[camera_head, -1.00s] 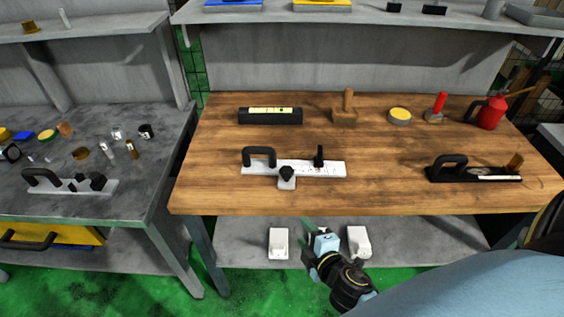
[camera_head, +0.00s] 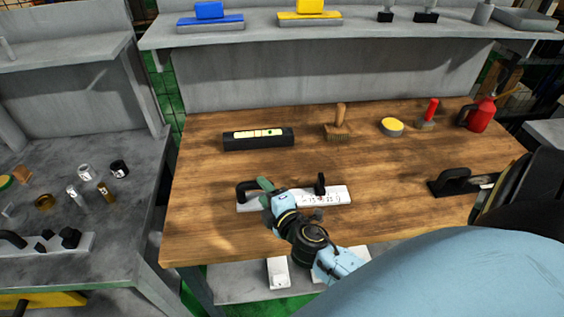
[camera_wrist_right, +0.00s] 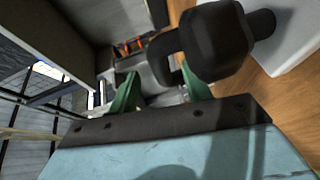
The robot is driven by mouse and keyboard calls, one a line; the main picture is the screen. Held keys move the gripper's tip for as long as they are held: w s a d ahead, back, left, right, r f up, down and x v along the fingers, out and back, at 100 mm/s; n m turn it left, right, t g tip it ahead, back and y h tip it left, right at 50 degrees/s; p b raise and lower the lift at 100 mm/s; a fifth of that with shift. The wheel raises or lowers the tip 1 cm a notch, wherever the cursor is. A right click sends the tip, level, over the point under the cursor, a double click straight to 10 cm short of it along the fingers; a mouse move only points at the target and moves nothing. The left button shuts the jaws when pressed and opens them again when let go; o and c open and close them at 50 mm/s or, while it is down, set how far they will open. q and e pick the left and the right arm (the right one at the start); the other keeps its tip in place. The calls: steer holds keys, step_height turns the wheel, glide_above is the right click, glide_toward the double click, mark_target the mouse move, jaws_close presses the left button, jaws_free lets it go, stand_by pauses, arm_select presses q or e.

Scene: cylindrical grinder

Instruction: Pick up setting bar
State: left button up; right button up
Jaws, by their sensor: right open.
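The setting bar (camera_head: 338,195) is a white plate with markings, a black handle at its left end and a small black upright part. It lies on the wooden table near the front edge. My right gripper (camera_head: 264,186) is over its left part, beside the handle (camera_head: 245,191). My arm hides the bar's front knob in the head view. In the right wrist view the two green fingertips (camera_wrist_right: 160,88) are apart, close to a black part of the bar (camera_wrist_right: 213,42). I cannot tell whether they touch it. My left gripper is not in view.
Behind the bar on the wooden table (camera_head: 200,215) are a black level (camera_head: 258,138), a brush (camera_head: 338,124), a yellow-topped tin (camera_head: 391,127) and a red oil can (camera_head: 480,115). A black-handled tool (camera_head: 455,182) lies at the right. A grey bench (camera_head: 130,205) stands left.

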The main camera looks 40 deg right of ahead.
mark_target(260, 188)
steer(key=shift+x, duration=1)
steer(key=x, duration=0.3)
steer(key=shift+w, duration=0.5)
steer(key=shift+c, duration=0.2)
jaws_close()
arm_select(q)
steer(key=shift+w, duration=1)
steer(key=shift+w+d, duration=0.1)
